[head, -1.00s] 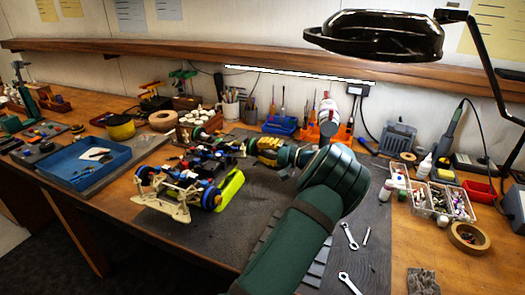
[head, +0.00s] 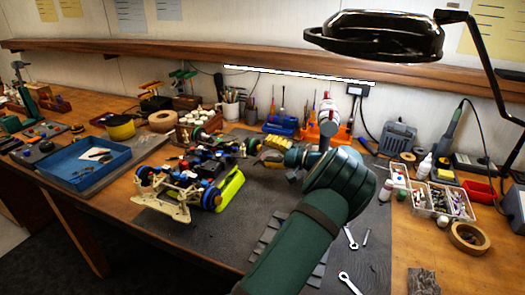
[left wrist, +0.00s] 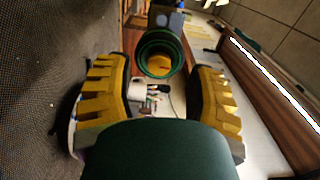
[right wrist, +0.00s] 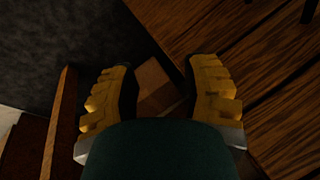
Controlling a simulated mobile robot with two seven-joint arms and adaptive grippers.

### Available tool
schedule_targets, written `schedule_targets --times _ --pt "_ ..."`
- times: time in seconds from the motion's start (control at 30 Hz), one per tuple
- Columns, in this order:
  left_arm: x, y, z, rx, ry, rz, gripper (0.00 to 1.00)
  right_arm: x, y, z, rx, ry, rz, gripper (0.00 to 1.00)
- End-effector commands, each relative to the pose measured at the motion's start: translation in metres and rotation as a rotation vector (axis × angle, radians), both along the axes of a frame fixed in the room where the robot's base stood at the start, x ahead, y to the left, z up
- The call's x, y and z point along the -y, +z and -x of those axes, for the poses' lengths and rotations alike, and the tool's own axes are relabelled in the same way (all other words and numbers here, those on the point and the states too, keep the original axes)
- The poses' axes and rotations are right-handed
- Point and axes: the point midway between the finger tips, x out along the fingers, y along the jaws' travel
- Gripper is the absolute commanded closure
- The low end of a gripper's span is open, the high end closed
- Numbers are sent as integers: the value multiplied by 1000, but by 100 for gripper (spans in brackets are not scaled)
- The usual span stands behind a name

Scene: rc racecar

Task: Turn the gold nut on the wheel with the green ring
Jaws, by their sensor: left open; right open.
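The RC car (head: 190,172) stands on the dark mat, with blue-ringed wheels at its near end. A wheel with a green ring (head: 252,146) shows at its right far side. In the left wrist view this wheel (left wrist: 146,45) faces me, with the gold nut (left wrist: 159,63) inside the ring. My left gripper (head: 263,157) is open and empty, just right of the wheel, and its fingers are apart from it. In the left wrist view the wheel lies ahead, between the yellow fingertips. My right gripper (right wrist: 160,80) is open and empty, seen only in the right wrist view.
A blue tray (head: 72,180) lies left of the car. Screwdriver holders (head: 281,125) stand behind my left gripper. Wrenches (head: 350,238) lie on the mat to the right. A lamp (head: 375,37) hangs above. Wooden boards (right wrist: 240,50) lie near my right gripper.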

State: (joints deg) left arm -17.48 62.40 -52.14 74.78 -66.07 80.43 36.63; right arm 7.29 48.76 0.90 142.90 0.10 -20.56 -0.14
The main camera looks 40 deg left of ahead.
Motion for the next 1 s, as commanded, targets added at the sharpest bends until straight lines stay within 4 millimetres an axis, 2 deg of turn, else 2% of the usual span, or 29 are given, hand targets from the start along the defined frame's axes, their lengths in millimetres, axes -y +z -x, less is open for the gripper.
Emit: schedule_targets --times 0.2,0.43,0.63,1.0 --pt "45 0 -15 0 -3 0 45 0 0 0 0 0 0 53" --pt "79 -1 -25 -1 -1 0 45 0 0 0 0 0 0 53" --pt "91 0 -29 -1 1 -1 45 0 0 0 0 0 0 53" --pt "92 0 -29 -1 2 0 45 0 0 0 0 0 0 53"
